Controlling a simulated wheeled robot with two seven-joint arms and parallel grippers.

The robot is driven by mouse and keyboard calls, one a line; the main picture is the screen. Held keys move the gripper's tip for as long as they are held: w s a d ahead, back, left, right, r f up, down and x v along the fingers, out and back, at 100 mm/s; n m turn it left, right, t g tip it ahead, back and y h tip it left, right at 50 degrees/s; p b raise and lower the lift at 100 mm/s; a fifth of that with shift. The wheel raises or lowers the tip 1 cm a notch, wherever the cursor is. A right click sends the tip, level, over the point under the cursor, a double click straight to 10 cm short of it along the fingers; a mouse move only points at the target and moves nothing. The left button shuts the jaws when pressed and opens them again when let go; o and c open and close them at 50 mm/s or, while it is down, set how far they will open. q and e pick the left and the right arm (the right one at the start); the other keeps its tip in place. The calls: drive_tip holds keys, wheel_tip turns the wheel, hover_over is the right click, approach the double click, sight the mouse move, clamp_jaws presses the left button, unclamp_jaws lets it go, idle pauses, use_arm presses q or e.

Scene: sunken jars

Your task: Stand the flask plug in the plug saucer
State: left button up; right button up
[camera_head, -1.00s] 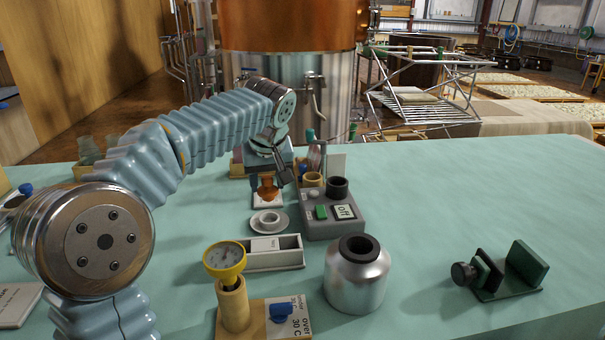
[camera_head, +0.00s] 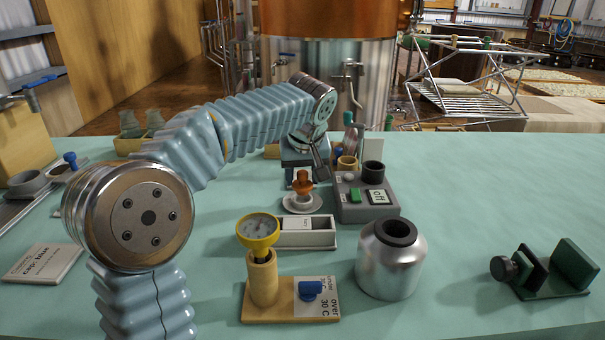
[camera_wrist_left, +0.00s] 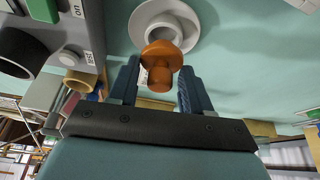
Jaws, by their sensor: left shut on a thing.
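The flask plug (camera_head: 302,188) is orange-brown, with a wide flange and a narrower end. My left gripper (camera_head: 312,172) is shut on it, and the wrist view shows it between the two blue-grey fingers (camera_wrist_left: 160,88). The plug saucer (camera_head: 289,207) is a pale round dish with a raised ring in its middle. In the head view the plug appears right over the saucer's middle and hides part of it. In the wrist view the plug overlaps the near part of the saucer (camera_wrist_left: 140,24). I cannot tell whether they touch. My right gripper is not in view.
A grey switch box (camera_head: 368,211) stands close right of the saucer. A pale tray (camera_head: 312,241) lies just in front. Nearer are a yellow gauge on a wooden stand (camera_head: 264,279), a metal jar (camera_head: 390,268) and a green clamp (camera_head: 550,285). The table's right is mostly clear.

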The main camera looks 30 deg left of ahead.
sight(303, 181)
use_arm(q)
drive_tip(key=shift+f, duration=0.15)
drive_tip(key=shift+f+b, duration=0.9)
drive_tip(key=shift+f, duration=0.05)
drive_tip(key=shift+f, duration=0.15)
drive_tip(key=shift+f+b, duration=0.3)
drive_tip(key=shift+b, duration=0.1)
drive_tip(key=o, duration=1.1)
